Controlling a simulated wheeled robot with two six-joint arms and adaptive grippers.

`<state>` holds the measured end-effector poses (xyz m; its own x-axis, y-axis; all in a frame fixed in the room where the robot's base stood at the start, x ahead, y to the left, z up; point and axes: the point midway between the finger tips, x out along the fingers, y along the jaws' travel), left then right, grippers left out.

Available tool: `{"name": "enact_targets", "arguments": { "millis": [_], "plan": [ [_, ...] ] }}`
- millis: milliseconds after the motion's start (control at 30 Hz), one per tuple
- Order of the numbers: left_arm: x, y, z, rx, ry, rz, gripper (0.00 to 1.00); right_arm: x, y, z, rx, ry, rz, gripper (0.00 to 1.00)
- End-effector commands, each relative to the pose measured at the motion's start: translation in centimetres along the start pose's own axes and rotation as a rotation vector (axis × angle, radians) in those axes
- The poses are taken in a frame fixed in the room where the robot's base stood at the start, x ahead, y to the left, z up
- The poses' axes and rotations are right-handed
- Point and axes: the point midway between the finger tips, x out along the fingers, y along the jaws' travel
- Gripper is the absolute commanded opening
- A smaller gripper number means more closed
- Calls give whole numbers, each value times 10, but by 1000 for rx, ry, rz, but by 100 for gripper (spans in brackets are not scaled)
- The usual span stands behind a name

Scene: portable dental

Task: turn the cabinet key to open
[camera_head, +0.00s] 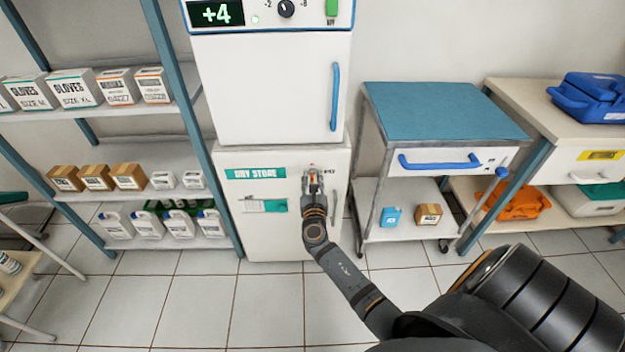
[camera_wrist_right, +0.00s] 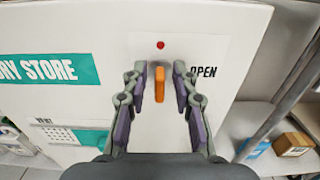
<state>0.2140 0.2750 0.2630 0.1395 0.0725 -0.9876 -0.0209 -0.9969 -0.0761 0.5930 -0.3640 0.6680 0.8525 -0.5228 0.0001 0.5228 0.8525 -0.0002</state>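The white lower cabinet (camera_head: 265,225) has a green "DRY STORE" label (camera_head: 255,173) and stands under a white unit. In the right wrist view, an orange key (camera_wrist_right: 159,84) stands upright on the cabinet's pale front plate. A red dot (camera_wrist_right: 160,45) is above it and the word "OPEN" (camera_wrist_right: 203,72) is to its right. My right gripper (camera_head: 313,180) is at the cabinet front; in its wrist view the fingers (camera_wrist_right: 159,88) are spread on either side of the key, with gaps showing. In the head view the gripper mostly hides the key. My left gripper is not in view.
The upper unit (camera_head: 265,90) has a blue vertical handle (camera_head: 335,97). A blue-topped trolley (camera_head: 440,110) stands close on the right. Shelves with boxes (camera_head: 95,178) and jugs stand on the left. Tiled floor (camera_head: 200,290) is clear in front.

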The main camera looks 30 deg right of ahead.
Motion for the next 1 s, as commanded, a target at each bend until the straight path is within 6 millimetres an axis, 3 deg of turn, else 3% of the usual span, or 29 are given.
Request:
{"name": "enact_targets", "arguments": {
  "millis": [33,167,667,1000],
  "plan": [
    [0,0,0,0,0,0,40,0,0,0,0,0,0,17],
    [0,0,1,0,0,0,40,0,0,0,0,0,0,0],
    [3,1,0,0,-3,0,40,0,-1,-2,65,0,0,0],
    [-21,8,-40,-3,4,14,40,0,-4,-4,327,-1,1,0]
  ]
}}
